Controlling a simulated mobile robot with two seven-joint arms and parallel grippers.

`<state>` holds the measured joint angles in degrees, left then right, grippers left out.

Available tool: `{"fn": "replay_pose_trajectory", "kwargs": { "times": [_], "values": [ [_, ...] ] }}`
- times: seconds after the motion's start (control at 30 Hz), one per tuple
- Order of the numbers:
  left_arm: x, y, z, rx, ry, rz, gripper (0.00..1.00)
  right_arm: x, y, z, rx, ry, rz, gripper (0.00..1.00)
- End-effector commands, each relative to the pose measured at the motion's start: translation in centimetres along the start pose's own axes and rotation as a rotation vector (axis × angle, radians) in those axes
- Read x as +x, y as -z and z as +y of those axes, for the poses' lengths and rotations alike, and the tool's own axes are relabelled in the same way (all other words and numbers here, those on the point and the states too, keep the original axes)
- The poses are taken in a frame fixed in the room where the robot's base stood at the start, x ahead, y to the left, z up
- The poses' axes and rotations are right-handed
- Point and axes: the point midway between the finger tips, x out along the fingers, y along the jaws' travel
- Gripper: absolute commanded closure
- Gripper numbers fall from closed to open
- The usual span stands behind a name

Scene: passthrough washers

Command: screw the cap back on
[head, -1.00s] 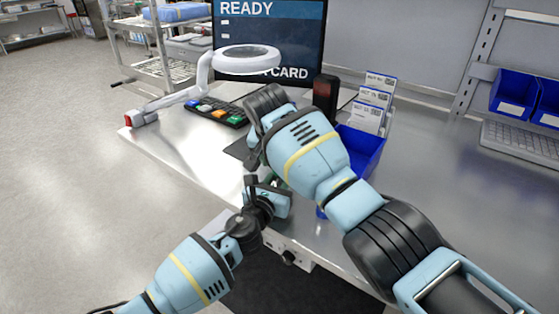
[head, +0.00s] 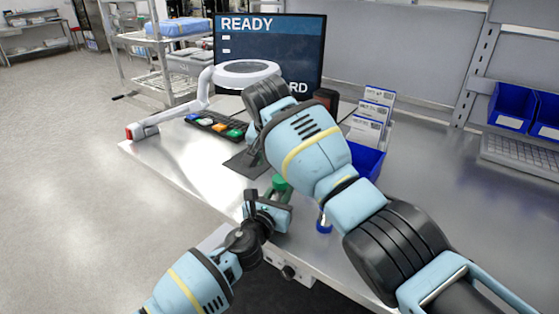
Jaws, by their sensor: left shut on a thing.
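A green round cap-like top (head: 280,183) shows at the jaws of my left gripper (head: 268,205), just above the bench's front edge. The left gripper is shut on the green-topped container; its body is mostly hidden by the jaws. My right arm reaches in from the right and bends over the bench above it. The right gripper's fingers are hidden behind its own wrist. I cannot tell whether the green top is loose or seated on the container.
A small blue-based thing (head: 323,223) stands at the bench's front edge beside my right arm. Behind are a blue bin (head: 368,160), label cards (head: 372,112), a keypad (head: 215,125), a ring lamp (head: 246,71) and a monitor (head: 300,45). Bare bench (head: 185,165) lies left.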

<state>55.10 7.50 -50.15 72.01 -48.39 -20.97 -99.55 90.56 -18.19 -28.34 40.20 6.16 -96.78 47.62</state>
Motion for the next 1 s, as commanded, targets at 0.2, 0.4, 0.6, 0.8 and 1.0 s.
{"fn": "replay_pose_trajectory", "kwargs": {
  "times": [0.2,0.4,0.6,0.8,1.0],
  "values": [
    [0.0,0.1,0.0,0.0,-0.001,0.001,1.0,0.0,0.0,0.0,0.0,0.0,0.0,0.15],
    [0.0,0.1,0.0,0.0,-0.001,0.001,1.0,-1.0,0.0,-0.1,0.0,0.002,0.002,0.15],
    [0.0,0.1,0.0,0.0,-0.001,0.001,1.0,-4.1,0.0,-0.1,0.0,0.003,0.002,0.15],
    [0.0,0.1,0.0,0.0,-0.001,0.001,1.0,-6.7,0.0,-0.1,0.0,0.002,0.001,0.15],
    [0.0,0.1,0.0,0.0,-0.001,0.001,1.0,-7.5,0.0,0.0,0.0,0.0,-0.001,0.15]
  ]
}}
